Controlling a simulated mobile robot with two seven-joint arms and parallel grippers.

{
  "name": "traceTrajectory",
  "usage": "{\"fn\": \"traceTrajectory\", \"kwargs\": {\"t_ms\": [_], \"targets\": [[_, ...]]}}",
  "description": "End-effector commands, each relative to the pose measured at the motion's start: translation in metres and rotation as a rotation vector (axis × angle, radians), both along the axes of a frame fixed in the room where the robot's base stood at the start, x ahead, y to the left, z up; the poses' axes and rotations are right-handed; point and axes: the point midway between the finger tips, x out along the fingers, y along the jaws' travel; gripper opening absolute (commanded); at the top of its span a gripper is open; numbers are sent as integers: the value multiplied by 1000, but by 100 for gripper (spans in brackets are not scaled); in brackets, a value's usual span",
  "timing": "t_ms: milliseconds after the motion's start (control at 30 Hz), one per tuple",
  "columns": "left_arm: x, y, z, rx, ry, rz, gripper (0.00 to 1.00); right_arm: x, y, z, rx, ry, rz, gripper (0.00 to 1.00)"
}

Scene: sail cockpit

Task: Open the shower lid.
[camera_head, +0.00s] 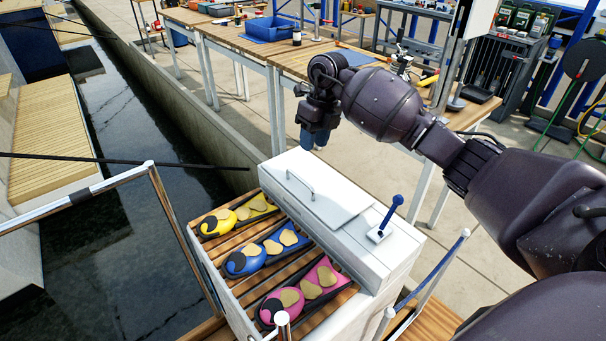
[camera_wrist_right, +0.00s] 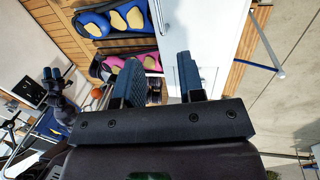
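The shower lid (camera_head: 325,206) is a pale panel on top of a white cockpit box, lying flat and closed. A thin metal bar handle (camera_head: 300,185) stands on it near its far left end. My right gripper (camera_head: 315,138) hangs fingers down above and beyond the box's far end, apart from the lid and handle. In the right wrist view the two dark blue fingers (camera_wrist_right: 162,80) are apart, with nothing held between them; the white box (camera_wrist_right: 205,30) shows beyond them. My left gripper does not show in the head view.
A blue-handled lever (camera_head: 391,213) stands on the box beside the lid. Yellow, blue and pink shoe-like items (camera_head: 292,298) lie on the slatted bench to the left. Metal rails (camera_head: 440,262) flank the box. A wooden workbench (camera_head: 262,49) stands behind.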

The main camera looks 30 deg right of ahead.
Motion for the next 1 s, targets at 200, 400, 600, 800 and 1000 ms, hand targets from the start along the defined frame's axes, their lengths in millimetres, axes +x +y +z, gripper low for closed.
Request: {"fn": "traceTrajectory", "kwargs": {"t_ms": [200, 400, 600, 800, 1000], "targets": [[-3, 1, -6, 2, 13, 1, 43, -4, 2, -12, -3, 23, -7, 36], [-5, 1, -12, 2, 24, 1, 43, -5, 8, -44, -2, 27, -7, 36], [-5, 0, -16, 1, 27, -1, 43, -6, 14, -77, -2, 25, -7, 36], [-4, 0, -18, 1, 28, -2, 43, -6, 19, -99, -2, 22, -8, 36], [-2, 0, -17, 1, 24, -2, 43, -6, 20, -106, -3, 20, -7, 36]]}}
